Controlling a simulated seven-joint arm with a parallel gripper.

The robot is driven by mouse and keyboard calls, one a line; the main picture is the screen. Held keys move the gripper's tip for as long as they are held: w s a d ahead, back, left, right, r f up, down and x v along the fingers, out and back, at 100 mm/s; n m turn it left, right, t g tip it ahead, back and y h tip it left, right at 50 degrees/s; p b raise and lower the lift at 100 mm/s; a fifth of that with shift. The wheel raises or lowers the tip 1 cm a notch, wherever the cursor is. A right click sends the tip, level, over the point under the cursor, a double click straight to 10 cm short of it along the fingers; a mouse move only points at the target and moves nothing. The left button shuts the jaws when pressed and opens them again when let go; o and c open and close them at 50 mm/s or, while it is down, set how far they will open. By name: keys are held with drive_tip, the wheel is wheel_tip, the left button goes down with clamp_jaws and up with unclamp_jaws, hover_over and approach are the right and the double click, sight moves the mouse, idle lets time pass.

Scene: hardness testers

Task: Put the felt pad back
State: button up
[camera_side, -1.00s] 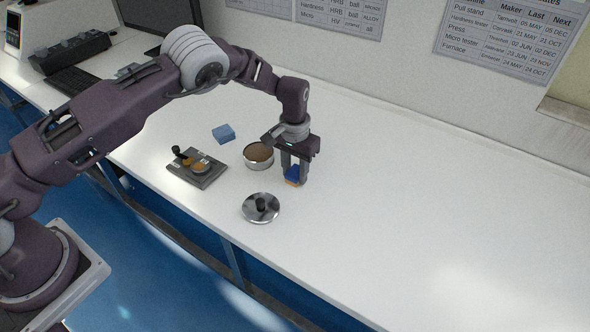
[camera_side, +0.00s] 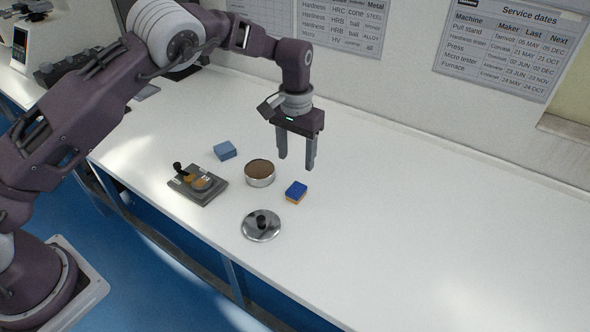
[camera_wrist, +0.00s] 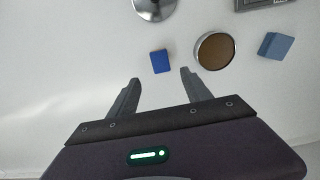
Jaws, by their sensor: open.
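A small block, dark blue on top and orange below (camera_side: 296,191), sits on the bare white bench; it may be the felt pad, but I cannot be sure. It also shows as a blue square in the wrist view (camera_wrist: 160,61). My gripper (camera_side: 297,163) is open and empty above the bench, raised clear of the block. In the wrist view the block lies beyond the fingertips (camera_wrist: 159,75). A round metal tin (camera_side: 260,178) with a brown inside stands open, left of the block.
A round metal lid with a black knob (camera_side: 261,226) lies in front of the tin. A dark plate with small fittings (camera_side: 198,185) is to the left. A lighter blue block (camera_side: 225,151) lies behind it. The bench right of the block is clear.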

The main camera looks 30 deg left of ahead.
drive_tip(key=s+a+r+t, duration=0.1)
drive_tip(key=s+a+r, duration=0.1)
drive_tip(key=s+r, duration=0.35)
drive_tip(key=s+a+r+n+t+h, duration=0.1)
drive_tip(key=s+r, duration=0.2)
drive_tip(key=r, duration=0.6)
drive_tip(key=s+a+r, duration=0.2)
drive_tip(key=s+r, duration=0.2)
drive_tip(key=r, duration=0.3)
drive_tip(key=s+a+t, duration=0.1)
drive_tip(key=s, duration=1.1)
drive_tip(key=s+a+r+m+t+y, duration=0.1)
drive_tip(key=s+a+t, duration=0.1)
drive_tip(key=s, duration=1)
drive_tip(key=shift+s+a+t, duration=0.15)
drive_tip(key=shift+s+t, duration=0.05)
drive_tip(key=shift+t, duration=0.1)
